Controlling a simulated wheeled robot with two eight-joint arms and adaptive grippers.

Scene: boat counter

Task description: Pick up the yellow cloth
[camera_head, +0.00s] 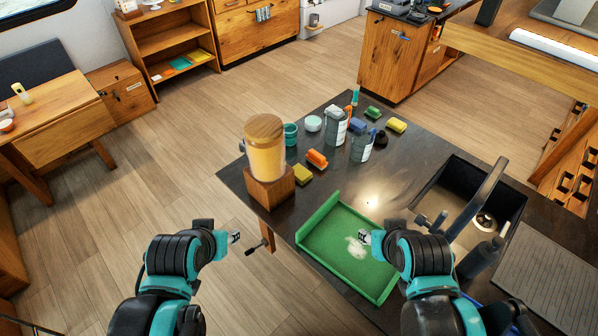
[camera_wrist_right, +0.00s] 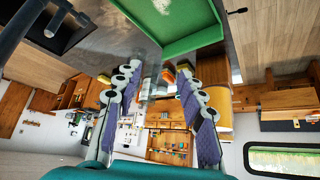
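Flat folded pieces lie on the lower shelf at the back left, one of them yellow (camera_head: 198,56); it looks like the yellow cloth, but it is small. Two yellow sponge-like blocks are on the dark counter, one near the wooden-lidded jar (camera_head: 303,174) and one farther back (camera_head: 397,124). My left gripper (camera_head: 235,238) is left of the counter, looking open and empty. My right gripper (camera_head: 364,237) is above the green tray (camera_head: 316,222); the right wrist view shows its fingers (camera_wrist_right: 154,110) wide apart with nothing between them. Both grippers are far from the shelf.
The jar of yellow contents (camera_head: 266,160) on its wooden block stands at the counter's left corner. Cups, bottles and colored brushes cluster behind it. A sink (camera_head: 475,215) with a tall faucet is at right. A wooden table (camera_head: 55,118) is at left. Open floor lies between counter and shelf.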

